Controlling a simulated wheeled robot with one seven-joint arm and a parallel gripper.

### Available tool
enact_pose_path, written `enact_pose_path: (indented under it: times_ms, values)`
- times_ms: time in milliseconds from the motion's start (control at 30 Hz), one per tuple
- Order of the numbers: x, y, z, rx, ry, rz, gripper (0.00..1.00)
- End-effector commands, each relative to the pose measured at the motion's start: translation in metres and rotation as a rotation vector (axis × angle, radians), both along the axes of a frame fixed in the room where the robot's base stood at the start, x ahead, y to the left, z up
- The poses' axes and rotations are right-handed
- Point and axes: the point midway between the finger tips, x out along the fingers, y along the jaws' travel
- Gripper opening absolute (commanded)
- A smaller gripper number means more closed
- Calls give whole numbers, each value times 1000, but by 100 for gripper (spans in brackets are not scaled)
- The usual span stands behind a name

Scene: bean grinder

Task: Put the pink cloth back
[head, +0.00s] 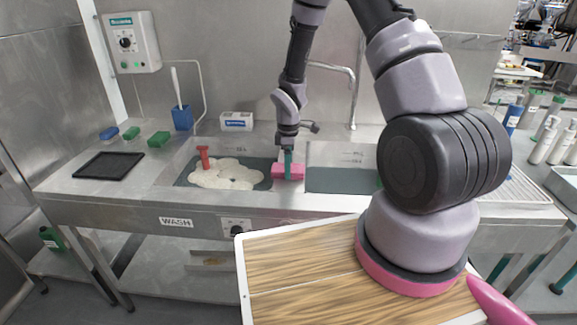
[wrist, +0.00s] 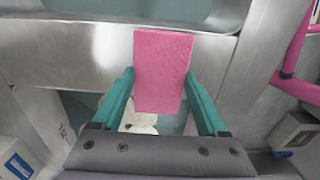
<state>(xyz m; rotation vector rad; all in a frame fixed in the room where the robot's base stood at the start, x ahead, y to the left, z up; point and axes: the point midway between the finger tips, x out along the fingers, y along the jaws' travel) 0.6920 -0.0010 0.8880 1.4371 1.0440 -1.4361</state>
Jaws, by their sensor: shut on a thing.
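The pink cloth (head: 290,172) is a flat, stiff-looking rectangle above the divider between the two sinks. My gripper (head: 287,158) reaches down from above and is shut on it. In the wrist view the cloth (wrist: 165,60) lies between the teal fingers of my gripper (wrist: 160,78), which touch its two long sides. One end of the cloth extends over the steel divider. I cannot tell whether the cloth rests on the steel. The left sink (head: 178,160) holds white foam (head: 226,175) and a red-handled tool (head: 203,157). The right sink (head: 340,180) holds blue-green water.
A faucet (head: 351,95) stands behind the right sink. A small white box (head: 236,121) stands behind. A wood-topped tray (head: 300,280) is in front.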

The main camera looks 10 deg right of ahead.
Motion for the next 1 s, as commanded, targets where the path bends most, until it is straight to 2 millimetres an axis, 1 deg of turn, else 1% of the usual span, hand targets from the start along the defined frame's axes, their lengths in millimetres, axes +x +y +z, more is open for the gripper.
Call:
enact_pose_path:
  times_ms: [233,267,300,533,667,767,1000]
  values:
    - [0,0,-3,0,1,0,16]
    - [0,0,-3,0,0,-1,84]
    - [0,0,-2,0,0,-1,99]
    - [0,0,-2,0,0,-1,100]
    - [1,0,7,0,-2,-2,100]
    - [1,-1,22,1,-3,-2,100]
    - [1,-1,75,0,-5,-2,100]
